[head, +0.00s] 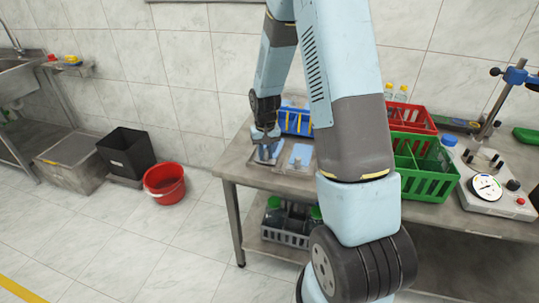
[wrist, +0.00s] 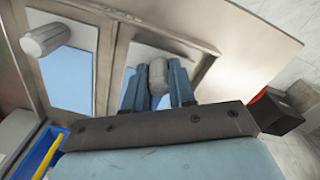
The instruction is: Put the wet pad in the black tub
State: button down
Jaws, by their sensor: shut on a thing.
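My gripper (head: 265,137) is low over the left of two shallow trays at the table's left end. In the wrist view its fingers (wrist: 157,88) are shut on the grey knob (wrist: 158,74) of a pad. The pad is mostly hidden by the fingers, and I cannot tell whether it touches the tray. A second blue pad (wrist: 66,78) with a grey knob lies in the other tray; it also shows in the head view (head: 300,155). I cannot tell by look which is wet. The black tub (head: 126,153) stands open at the wall, left of the table.
A red bucket (head: 164,184) stands on the floor between the black tub and the table. A grey box (head: 70,163) is left of the tub. A blue bin (head: 295,122) is behind the trays. Red (head: 411,117) and green crates (head: 424,183) stand further right.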

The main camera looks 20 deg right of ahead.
jog(key=shift+r, duration=3.05)
jog(key=shift+s, duration=0.1)
